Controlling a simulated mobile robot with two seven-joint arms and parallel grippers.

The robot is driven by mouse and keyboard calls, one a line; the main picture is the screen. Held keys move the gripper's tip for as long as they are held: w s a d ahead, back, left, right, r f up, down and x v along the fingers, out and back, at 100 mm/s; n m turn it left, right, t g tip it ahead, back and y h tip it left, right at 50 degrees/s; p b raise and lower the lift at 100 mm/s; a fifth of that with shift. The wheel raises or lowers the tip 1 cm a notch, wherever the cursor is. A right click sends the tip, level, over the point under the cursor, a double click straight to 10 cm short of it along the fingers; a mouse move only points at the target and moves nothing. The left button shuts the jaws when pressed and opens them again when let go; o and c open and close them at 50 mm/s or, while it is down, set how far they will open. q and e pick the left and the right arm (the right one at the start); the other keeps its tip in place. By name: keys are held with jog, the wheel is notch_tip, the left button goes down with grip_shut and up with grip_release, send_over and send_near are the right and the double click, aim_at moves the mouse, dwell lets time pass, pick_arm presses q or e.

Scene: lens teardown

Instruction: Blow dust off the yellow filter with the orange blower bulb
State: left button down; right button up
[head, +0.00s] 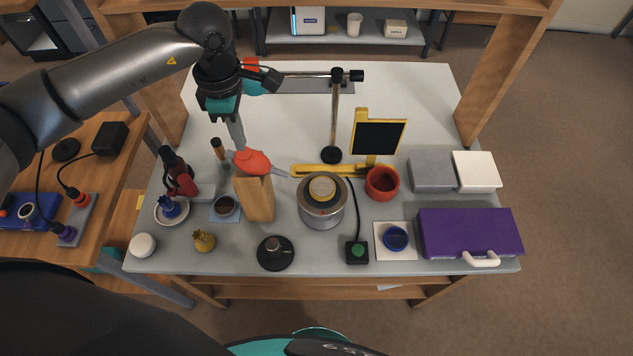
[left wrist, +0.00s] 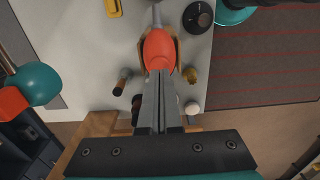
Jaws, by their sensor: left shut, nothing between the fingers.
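The orange blower bulb (head: 252,162) rests on top of an upright wooden block (head: 258,200), its grey nozzle pointing right toward a silver round pot (head: 322,212). A yellow-rimmed disc (head: 321,187), seemingly the yellow filter, lies on the pot; dust on it is too small to make out. My left gripper (head: 240,146) reaches down to the rear left of the bulb with its fingers shut and empty. In the left wrist view the fingertips (left wrist: 160,74) meet the bulb (left wrist: 158,50) in the picture; I cannot tell if they touch it. My right gripper is not in view.
Behind the pot stand a metal post (head: 334,120) and a yellow-framed black panel (head: 379,137). A red cup (head: 382,183), a green-button box (head: 356,252) and a purple case (head: 468,234) are to the right. Small items crowd the left. The table's back is mostly clear.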

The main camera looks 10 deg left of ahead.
pick_arm(q)
jog(key=shift+f, duration=0.15)
jog(key=shift+f+b, duration=1.45)
jog(key=shift+b, duration=0.05)
jog(key=shift+r, duration=0.1)
jog(key=shift+r+p, duration=0.9)
jog(key=shift+r, duration=0.6)
jog(key=shift+f, duration=0.1)
